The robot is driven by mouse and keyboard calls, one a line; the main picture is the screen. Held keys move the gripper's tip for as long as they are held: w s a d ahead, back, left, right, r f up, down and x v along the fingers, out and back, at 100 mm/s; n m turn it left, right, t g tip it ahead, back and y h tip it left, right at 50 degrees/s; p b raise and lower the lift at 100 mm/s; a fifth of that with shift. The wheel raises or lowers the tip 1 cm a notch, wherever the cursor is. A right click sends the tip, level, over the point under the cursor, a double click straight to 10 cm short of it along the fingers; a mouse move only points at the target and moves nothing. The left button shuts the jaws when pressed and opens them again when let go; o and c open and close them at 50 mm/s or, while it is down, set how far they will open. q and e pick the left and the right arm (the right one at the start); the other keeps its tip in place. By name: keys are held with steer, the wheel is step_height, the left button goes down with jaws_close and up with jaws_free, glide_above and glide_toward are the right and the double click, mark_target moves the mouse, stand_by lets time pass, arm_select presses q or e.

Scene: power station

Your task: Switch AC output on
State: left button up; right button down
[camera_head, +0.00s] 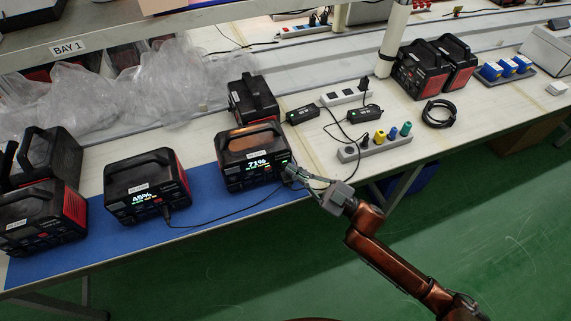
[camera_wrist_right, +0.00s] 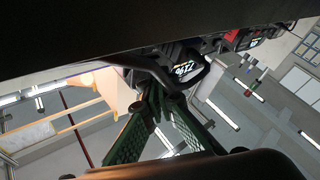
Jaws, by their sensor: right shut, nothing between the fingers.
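A black and red power station (camera_head: 250,157) stands on the blue mat, and its lit screen reads 71%. My right gripper (camera_head: 291,172) is at the right end of its front face, with the fingertips close to or touching the panel. The right wrist view shows the green fingers (camera_wrist_right: 150,95) shut together with nothing between them, below the power station's screen (camera_wrist_right: 187,70). The AC output switch itself cannot be made out; the fingers cover that part of the panel. My left gripper is not in view.
A second power station (camera_head: 147,184) reading 45% stands to the left on the blue mat (camera_head: 110,240), with a black cable running from it. Other power stations stand further left and behind. A power strip (camera_head: 375,147) with coloured plugs lies to the right.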

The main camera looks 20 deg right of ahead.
steer(key=shift+s+r, duration=0.15)
steer(key=shift+s, duration=0.15)
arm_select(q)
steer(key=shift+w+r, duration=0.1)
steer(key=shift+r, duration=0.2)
